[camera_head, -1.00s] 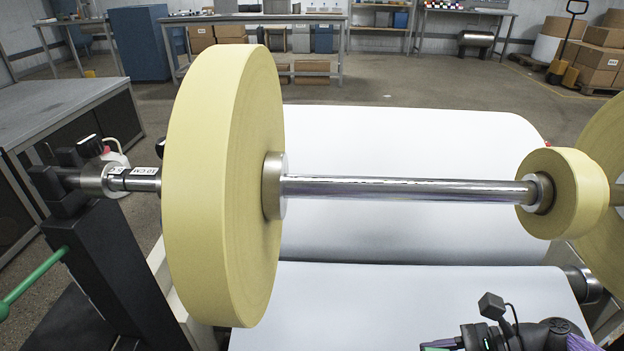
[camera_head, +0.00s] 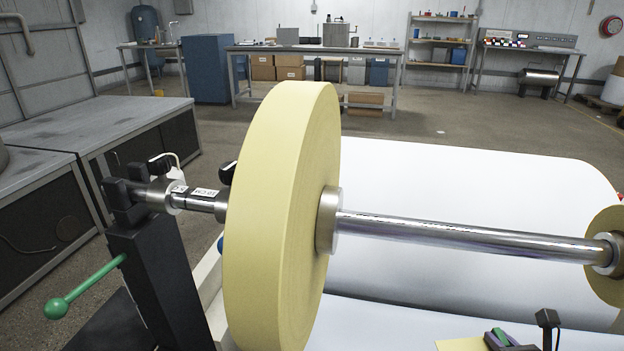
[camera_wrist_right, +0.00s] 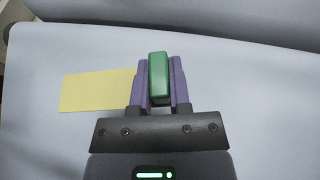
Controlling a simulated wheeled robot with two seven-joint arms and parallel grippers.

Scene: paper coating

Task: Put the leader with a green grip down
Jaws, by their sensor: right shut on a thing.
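My right gripper (camera_wrist_right: 159,80) shows in the right wrist view with its two purple fingers shut on a green grip (camera_wrist_right: 158,78). A flat yellow strip (camera_wrist_right: 97,90), which looks like the leader, reaches left from behind the fingers. Its join to the grip is hidden. Pale paper lies behind and below them; I cannot tell whether the strip touches it. In the head view the right gripper (camera_head: 505,340) is cut off at the bottom edge, with the yellow strip (camera_head: 460,344) beside it. My left gripper is not in view.
A smaller yellow roll (camera_head: 606,232) is at right. A dark stand (camera_head: 165,280) with a green-handled lever (camera_head: 85,287) is at left.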

